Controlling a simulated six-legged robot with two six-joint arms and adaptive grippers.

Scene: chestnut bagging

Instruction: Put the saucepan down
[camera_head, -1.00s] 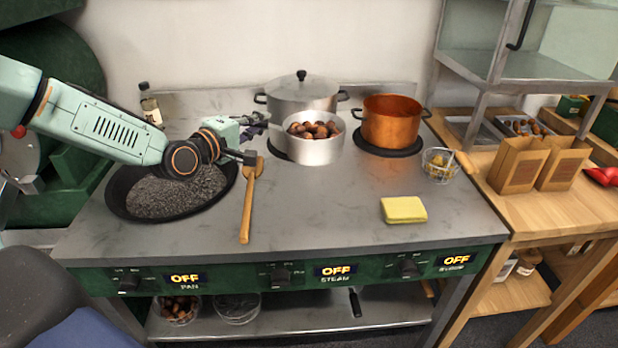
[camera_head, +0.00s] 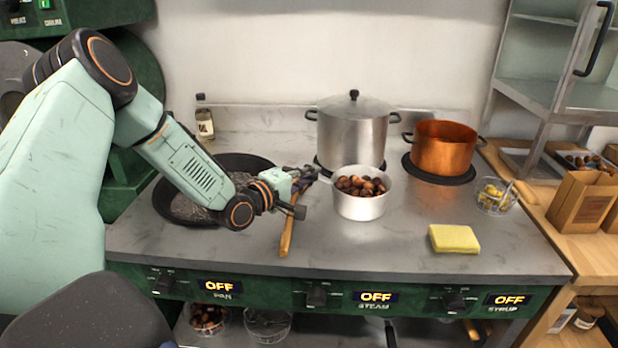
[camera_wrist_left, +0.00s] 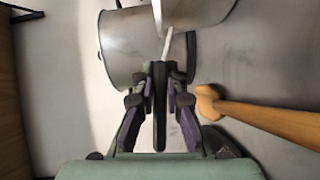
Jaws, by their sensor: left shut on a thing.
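The saucepan (camera_head: 361,207) is a small pale metal pot full of chestnuts (camera_head: 362,186). It is upright at the middle of the steel counter, in front of the large lidded pot. My left gripper (camera_head: 308,177) is to its left, shut on its handle. In the left wrist view the gripper (camera_wrist_left: 160,78) closes around the handle (camera_wrist_left: 168,45), and part of the saucepan (camera_wrist_left: 197,12) shows at the top edge. I cannot tell whether its base touches the counter or hangs just above it. My right gripper is not in view.
The lidded steel pot (camera_head: 352,138) stands close behind the saucepan, and a copper pot (camera_head: 443,153) is at the right. A wooden spatula (camera_head: 287,237) lies under my left gripper. A yellow sponge (camera_head: 454,239) lies at the right front. The counter between saucepan and sponge (camera_head: 405,225) is clear.

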